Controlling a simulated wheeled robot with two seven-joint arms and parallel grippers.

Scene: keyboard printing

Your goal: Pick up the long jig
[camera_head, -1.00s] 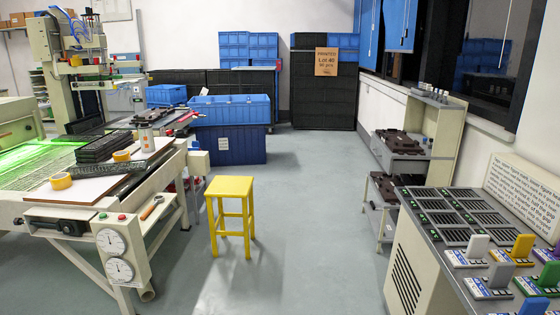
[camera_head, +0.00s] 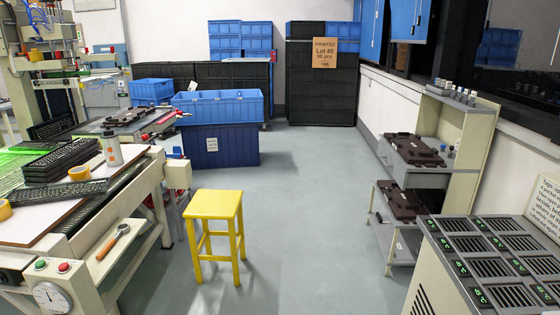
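Dark brown jig-like pieces lie on the grey shelf unit at the right. One group of pieces (camera_head: 414,150) is on the upper shelf, and another piece (camera_head: 402,203) is on the lower shelf. They are small in this view, and I cannot tell which of them is the long jig. Neither of my grippers is in view.
A yellow stool (camera_head: 216,205) stands on the open floor left of centre. A machine table with a stack of black keyboards (camera_head: 62,160) is at the left. A grey cabinet (camera_head: 440,270) is at the lower right. Blue crates (camera_head: 222,103) stand at the back. Floor between is clear.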

